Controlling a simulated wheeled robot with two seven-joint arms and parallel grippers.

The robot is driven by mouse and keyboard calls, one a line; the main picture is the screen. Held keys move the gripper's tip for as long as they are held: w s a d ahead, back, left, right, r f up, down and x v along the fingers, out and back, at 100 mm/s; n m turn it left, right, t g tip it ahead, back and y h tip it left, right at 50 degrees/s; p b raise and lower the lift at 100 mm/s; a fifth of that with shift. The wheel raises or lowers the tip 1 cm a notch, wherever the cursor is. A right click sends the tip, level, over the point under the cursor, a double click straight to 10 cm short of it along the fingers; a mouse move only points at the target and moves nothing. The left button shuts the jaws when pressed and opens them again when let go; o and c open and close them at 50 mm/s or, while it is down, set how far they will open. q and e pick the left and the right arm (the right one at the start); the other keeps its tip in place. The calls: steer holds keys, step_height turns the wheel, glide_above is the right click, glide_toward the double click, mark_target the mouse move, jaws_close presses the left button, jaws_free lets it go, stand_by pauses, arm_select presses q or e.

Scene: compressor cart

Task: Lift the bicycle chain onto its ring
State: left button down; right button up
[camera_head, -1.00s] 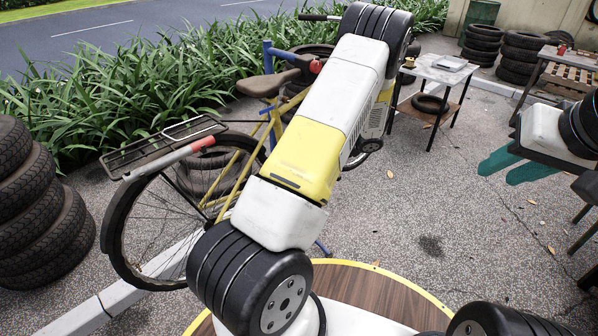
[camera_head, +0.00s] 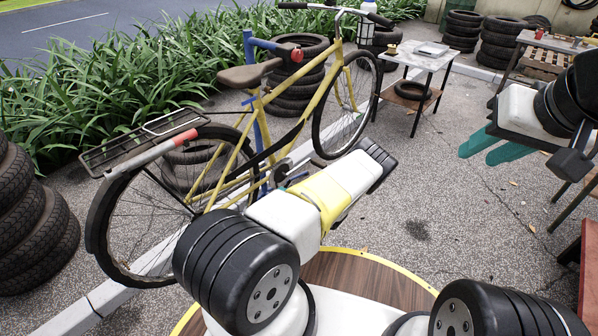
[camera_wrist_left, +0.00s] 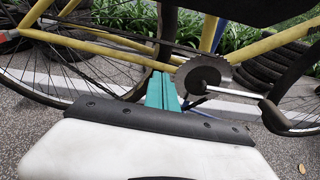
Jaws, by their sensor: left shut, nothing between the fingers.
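The yellow bicycle (camera_head: 258,105) stands upright beside a blue stand post (camera_head: 248,45). Its dark chainring (camera_head: 279,172) shows partly in the head view, just beyond my left forearm. In the left wrist view the toothed chainring (camera_wrist_left: 203,76) and crank are right of centre. The dark chain (camera_wrist_left: 118,33) runs from upper left toward the ring; whether it sits on the teeth is unclear. My left gripper's teal fingers (camera_wrist_left: 162,92) are together and empty, left of the ring and seen below the chain. My right gripper (camera_head: 485,148) is open and empty, away from the bicycle.
Stacked tyres (camera_head: 30,225) stand at the left, and more (camera_head: 470,32) at the back. A small white-topped table (camera_head: 432,65) stands beyond the front wheel. A round wooden surface (camera_head: 365,290) with a yellow rim lies in front of me. Open pavement is at the right.

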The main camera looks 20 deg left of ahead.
mark_target(258, 175)
arm_select(q)
steer(key=w+a+r, duration=0.1)
steer(key=w+a, duration=0.3)
steer(key=a, duration=0.4)
steer(key=shift+a, duration=0.3)
